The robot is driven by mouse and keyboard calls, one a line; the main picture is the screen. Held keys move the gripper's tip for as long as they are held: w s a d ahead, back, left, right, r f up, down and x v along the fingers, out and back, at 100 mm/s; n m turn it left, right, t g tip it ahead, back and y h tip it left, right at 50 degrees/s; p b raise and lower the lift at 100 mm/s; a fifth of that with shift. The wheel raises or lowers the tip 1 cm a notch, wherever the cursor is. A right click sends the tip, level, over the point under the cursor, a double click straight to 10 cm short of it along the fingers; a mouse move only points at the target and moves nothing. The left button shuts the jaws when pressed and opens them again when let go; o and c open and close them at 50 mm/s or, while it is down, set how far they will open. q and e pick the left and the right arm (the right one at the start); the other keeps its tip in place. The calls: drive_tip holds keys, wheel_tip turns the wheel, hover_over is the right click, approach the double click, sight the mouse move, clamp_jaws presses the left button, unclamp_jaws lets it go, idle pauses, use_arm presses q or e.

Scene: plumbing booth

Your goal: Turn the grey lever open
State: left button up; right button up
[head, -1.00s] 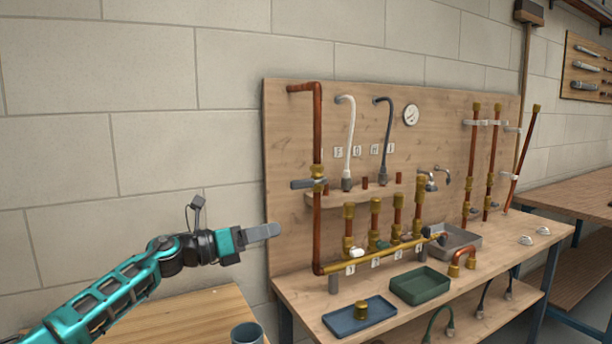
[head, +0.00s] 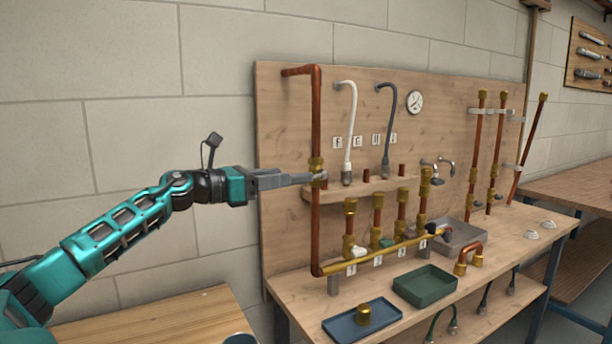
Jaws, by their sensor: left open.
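The grey lever (head: 308,178) sits on a brass valve (head: 316,165) on the tall copper pipe at the left of the wooden panel. It points left, roughly level, across the pipe. My left gripper (head: 282,180) reaches in from the left at the lever's height, its fingers pointing right. The fingertips overlap the lever's free end in the head view. The jaws are open, but the gap between them is not clearly seen. I cannot tell whether they touch the lever. My right gripper is not in view.
The copper pipe (head: 316,115) runs down to a brass manifold (head: 390,251) with several upright pipes. A white hose (head: 349,120) and a grey hose (head: 389,130) hang to the right. A blue tray (head: 345,328) and a green tray (head: 425,290) are on the bench.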

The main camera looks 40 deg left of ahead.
sight(297, 174)
use_arm(q)
drive_tip(key=shift+p+x, duration=0.45)
drive_tip(key=shift+x, duration=2.25)
drive_tip(key=shift+w+r, duration=0.15)
drive_tip(key=shift+w, duration=0.05)
drive_tip(key=shift+w+p, duration=0.5)
drive_tip(key=shift+w+d+f+p, duration=0.2)
drive_tip(key=shift+w+d+p, duration=0.15)
drive_tip(key=shift+w, duration=0.2)
drive_tip(key=shift+c, duration=0.3)
clamp_jaws()
